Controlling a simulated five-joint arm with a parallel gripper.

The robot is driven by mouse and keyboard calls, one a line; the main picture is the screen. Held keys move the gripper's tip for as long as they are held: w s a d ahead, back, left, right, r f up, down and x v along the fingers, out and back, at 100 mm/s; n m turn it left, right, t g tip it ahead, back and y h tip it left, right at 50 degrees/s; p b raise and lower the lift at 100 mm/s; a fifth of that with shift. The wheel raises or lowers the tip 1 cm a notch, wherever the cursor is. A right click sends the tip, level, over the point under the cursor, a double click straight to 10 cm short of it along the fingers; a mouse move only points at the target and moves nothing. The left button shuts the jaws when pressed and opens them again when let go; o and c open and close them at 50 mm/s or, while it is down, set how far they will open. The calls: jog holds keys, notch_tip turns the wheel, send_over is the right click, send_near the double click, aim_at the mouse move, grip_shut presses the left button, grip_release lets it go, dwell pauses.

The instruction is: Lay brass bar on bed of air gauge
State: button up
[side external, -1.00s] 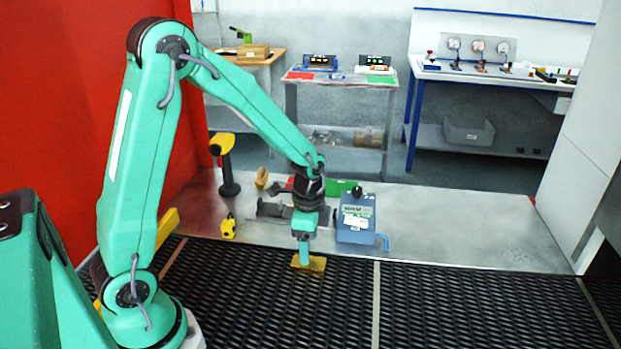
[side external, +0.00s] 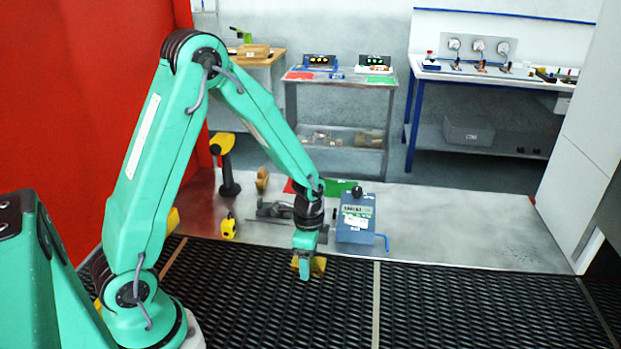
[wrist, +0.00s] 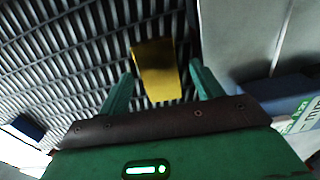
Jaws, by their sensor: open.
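The brass bar (side external: 319,266) lies on the black mesh belt (side external: 330,310), close to the belt's far edge. It also shows in the wrist view (wrist: 157,72), between my two green fingers. My gripper (side external: 304,274) is open at the bar and hides part of it in the side view. In the wrist view my gripper (wrist: 162,76) has a gap on both sides of the bar. The blue air gauge box (side external: 356,224) stands on the metal plate behind. A dark grey fixture (side external: 268,211), perhaps its bed, is partly hidden by my arm.
The metal plate (side external: 460,235) is clear at right. A yellow device (side external: 229,227), a yellow-black scanner on a stand (side external: 223,160) and a green pad (side external: 338,187) stand or lie around the fixture. Benches are farther back.

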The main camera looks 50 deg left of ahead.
jog(key=c, duration=1.4)
jog(key=shift+r, duration=0.2)
jog(key=shift+r, duration=0.85)
notch_tip(320, 180, up, 2)
jog(key=shift+w, duration=0.1)
jog(key=s+d+r, duration=0.5)
jog(key=d+r, duration=0.2)
jog(key=d, duration=0.3)
jog(key=shift+s+d, duration=0.15)
jog(key=shift+d, duration=0.1)
